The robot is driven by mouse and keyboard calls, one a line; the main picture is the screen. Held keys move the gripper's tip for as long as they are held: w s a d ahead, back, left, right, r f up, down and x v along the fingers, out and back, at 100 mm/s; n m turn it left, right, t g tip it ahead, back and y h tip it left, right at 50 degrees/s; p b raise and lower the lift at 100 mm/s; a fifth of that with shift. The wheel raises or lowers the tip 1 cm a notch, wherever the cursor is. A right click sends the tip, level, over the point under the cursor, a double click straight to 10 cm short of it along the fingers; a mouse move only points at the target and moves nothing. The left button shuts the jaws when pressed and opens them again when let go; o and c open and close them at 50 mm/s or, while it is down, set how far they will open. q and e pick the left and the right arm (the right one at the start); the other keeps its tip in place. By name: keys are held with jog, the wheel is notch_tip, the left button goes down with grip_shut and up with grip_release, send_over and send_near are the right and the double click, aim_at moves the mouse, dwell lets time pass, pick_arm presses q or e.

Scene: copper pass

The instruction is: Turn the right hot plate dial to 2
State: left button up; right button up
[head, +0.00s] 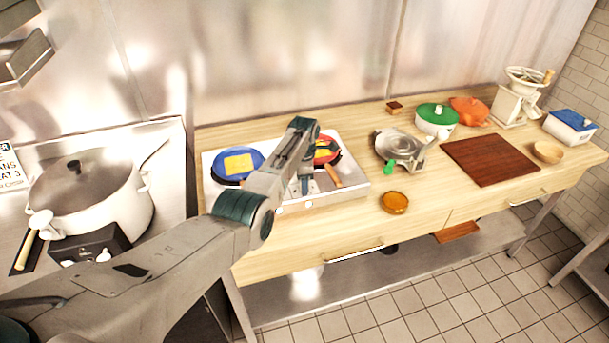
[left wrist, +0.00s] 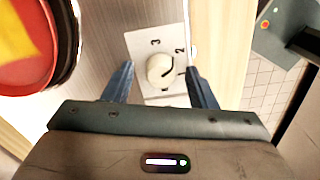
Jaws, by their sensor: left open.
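The hot plate (head: 350,189) stands on the wooden counter with a blue pan and a red pan on it. Two small white dials show on its front edge; the right one (head: 309,204) is below my left gripper (head: 306,186). In the left wrist view, a round white dial (left wrist: 159,70) sits on a pale plate marked 3 and 2. A dark mark is on the dial's right side; its exact setting is hard to read. My left gripper (left wrist: 160,67) is open, with one finger on each side of the dial and gaps visible. My right gripper is not in view.
The red pan (left wrist: 38,45) is close to the gripper at upper left in the wrist view; its wooden handle (head: 332,175) points forward. The blue pan (head: 237,163) is at left. An amber bowl (head: 394,202) stands to the right on the counter.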

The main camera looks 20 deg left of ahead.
pick_arm(q)
notch_tip(320, 180, up, 11)
jog(key=b, duration=0.3)
jog(key=shift+f+b, duration=0.15)
jog(key=shift+b, duration=0.15)
jog(key=shift+s+f, duration=0.1)
